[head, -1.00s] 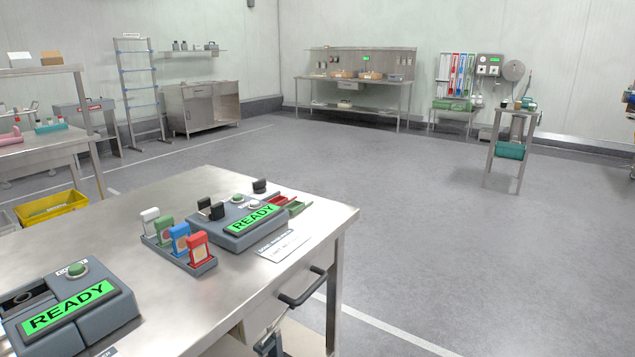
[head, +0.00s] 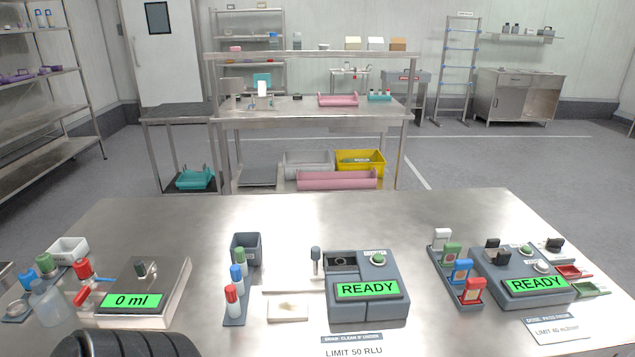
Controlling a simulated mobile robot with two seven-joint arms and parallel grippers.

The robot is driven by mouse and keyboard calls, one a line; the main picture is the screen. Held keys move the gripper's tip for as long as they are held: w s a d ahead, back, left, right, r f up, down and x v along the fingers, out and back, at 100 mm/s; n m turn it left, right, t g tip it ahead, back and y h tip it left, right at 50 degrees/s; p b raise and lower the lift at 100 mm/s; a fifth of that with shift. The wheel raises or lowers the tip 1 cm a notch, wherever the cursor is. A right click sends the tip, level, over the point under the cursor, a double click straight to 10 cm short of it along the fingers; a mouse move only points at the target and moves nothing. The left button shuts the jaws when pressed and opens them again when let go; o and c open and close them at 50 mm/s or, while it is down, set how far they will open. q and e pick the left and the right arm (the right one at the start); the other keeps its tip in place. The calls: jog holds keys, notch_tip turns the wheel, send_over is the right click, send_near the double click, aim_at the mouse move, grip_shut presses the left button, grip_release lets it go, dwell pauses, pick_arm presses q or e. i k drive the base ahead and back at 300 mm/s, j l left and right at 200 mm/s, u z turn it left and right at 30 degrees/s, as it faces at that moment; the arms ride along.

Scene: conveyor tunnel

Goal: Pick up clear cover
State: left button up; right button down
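I cannot make out a clear cover for certain in the head view. A pale, thin flat piece (head: 288,308) lies on the near steel table (head: 215,210), left of the middle grey reader (head: 367,312) whose screen says READY. A clear bottle (head: 48,302) stands at the table's left end. Neither of my grippers is in view.
The near table also holds a 0 ml meter (head: 135,302), a rack of capped tubes (head: 236,312), a rack of coloured tags (head: 458,290) and a second READY device (head: 535,285). A steel bench (head: 300,118) stands behind. Grey floor is open at the right.

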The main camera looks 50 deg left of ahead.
aim_at(48, 303)
jog(key=u, duration=3.3)
jog(key=z, duration=1.3)
jog(key=k+j+z, duration=0.15)
jog(key=j+z, duration=0.15)
jog(key=k+j+z, duration=0.15)
jog(key=j+z, duration=0.15)
